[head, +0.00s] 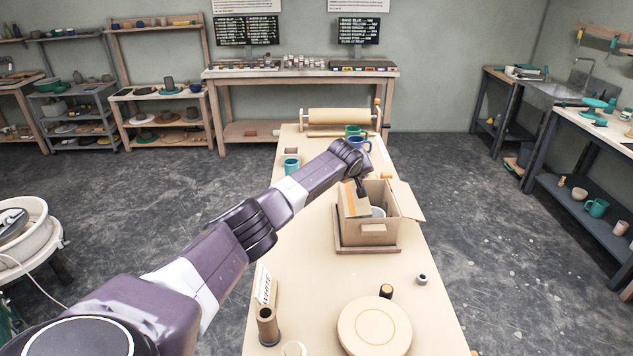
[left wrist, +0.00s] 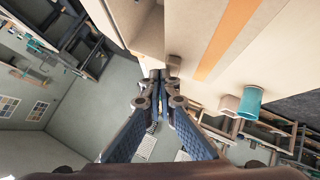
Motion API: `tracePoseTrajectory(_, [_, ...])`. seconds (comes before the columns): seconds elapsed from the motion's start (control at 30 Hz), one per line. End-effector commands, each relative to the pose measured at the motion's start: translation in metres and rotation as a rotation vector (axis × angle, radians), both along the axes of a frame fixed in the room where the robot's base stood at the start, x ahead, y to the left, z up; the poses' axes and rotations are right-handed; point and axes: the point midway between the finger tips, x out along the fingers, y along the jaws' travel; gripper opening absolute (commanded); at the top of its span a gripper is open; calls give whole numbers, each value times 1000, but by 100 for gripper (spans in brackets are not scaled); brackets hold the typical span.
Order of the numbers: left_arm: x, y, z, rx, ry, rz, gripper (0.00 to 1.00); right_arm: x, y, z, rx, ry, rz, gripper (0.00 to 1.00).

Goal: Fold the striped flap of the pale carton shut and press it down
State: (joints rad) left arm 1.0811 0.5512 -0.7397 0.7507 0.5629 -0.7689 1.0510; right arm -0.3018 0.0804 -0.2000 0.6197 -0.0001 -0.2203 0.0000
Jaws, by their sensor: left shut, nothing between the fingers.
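The pale carton (head: 374,234) stands open on a wooden tray (head: 352,250) on the long table, with a white rounded thing (head: 378,212) partly visible inside. A flap (head: 355,203) stands raised at its left side. A broad pale panel with an orange stripe (left wrist: 224,38) fills the upper right of the left wrist view, close to the fingers. Another flap (head: 408,201) sticks out at the right. My left gripper (head: 362,193) is shut and empty at the raised flap; its fingertips also show in the left wrist view (left wrist: 160,76). I cannot tell whether they touch it. My right gripper is out of view.
A teal cup (head: 291,166) and a small block (head: 291,151) stand left of my arm. Blue (head: 359,143) and green mugs and a roller (head: 338,116) are behind. A round board (head: 374,327), small jar (head: 422,280) and brown tube (head: 267,325) are nearer.

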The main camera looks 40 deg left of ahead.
Motion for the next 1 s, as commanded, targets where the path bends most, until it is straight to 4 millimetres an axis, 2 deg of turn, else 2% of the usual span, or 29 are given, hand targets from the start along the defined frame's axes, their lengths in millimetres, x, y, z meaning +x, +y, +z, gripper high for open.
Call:
tracePoseTrajectory(0.5, [6,-1,-6,62,55,2,0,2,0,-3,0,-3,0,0])
tracePoseTrajectory(1.0, [6,-2,10,61,54,2,0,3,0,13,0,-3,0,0])
